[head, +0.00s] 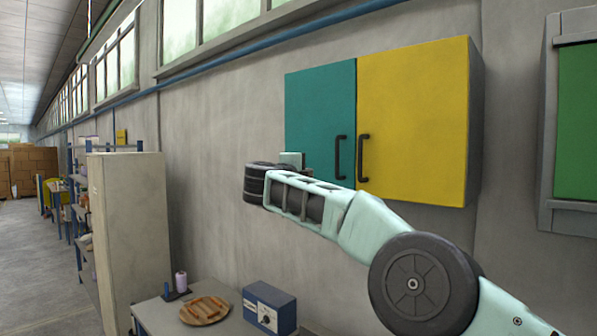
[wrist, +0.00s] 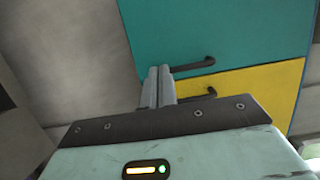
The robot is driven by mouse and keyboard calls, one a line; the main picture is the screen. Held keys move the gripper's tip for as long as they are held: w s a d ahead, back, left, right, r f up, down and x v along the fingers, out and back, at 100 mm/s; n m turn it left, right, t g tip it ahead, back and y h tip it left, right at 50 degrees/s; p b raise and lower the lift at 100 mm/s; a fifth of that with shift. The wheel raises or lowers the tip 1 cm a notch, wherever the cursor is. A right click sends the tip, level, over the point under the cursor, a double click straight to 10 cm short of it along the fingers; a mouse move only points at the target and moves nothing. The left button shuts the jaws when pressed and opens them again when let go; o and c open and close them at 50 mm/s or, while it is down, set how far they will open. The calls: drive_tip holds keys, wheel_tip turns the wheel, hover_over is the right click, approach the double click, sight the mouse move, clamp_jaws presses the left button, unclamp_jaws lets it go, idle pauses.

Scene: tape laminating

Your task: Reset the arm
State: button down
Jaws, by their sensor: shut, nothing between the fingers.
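My gripper shows in the wrist view (wrist: 160,72) with its two grey fingers together and nothing between them. Beyond the fingers are the teal cabinet door and the yellow cabinet door with their black handles. In the head view my arm reaches from the lower right up toward the cabinet. The end of the arm is in front of the lower left of the teal door (head: 320,105). The fingers themselves are hidden there. Both the teal door and the yellow door (head: 415,110) look shut.
A table below holds a round wooden plate (head: 205,310), a blue box with a dial (head: 268,305) and a purple thread spool (head: 181,281). A tall beige cabinet (head: 135,225) stands at the left. A green-fronted panel (head: 577,120) hangs at the right. The aisle floor at far left is clear.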

drive_tip(key=s+a+r+n+t+y+b, duration=0.1)
drive_tip(key=s+a+r+n+y, duration=0.15)
drive_tip(key=a+n+y, duration=0.4)
drive_tip(key=s+a+r+n+t+y+b, duration=0.1)
drive_tip(key=s+a+n+y+b, duration=0.1)
drive_tip(key=s+a+n+y, duration=0.45)
drive_tip(key=s+a+f+n+g+y+b, duration=0.4)
drive_tip(key=s+f+n+g, duration=0.3)
drive_tip(key=s+f+n, duration=0.4)
drive_tip(key=s+d+f+n+g+h+b, duration=0.2)
drive_tip(key=s+d+f+g, duration=0.2)
drive_tip(key=s+d+f, duration=0.45)
drive_tip(key=s+d+f+n+g+h+b, duration=0.1)
drive_tip(key=s+d+f+n+g, duration=0.4)
drive_tip(key=s+f, duration=0.6)
drive_tip(key=s+d+f+g+h+b, duration=0.1)
drive_tip(key=s+d+f+h, duration=0.1)
drive_tip(key=s+d+f, duration=0.2)
drive_tip(key=s+d+f+h+b, duration=0.1)
drive_tip(key=s+d+f, duration=0.3)
drive_tip(key=d, duration=0.6)
drive_tip(key=s+d+f+g+h, duration=0.1)
drive_tip(key=s+d+f+h, duration=0.2)
drive_tip(key=s+d, duration=0.4)
drive_tip(key=shift+s+d+f+m+g+h+b, duration=0.2)
drive_tip(key=shift+d+f+m+g+h+b, duration=0.15)
drive_tip(key=shift+f, duration=0.25)
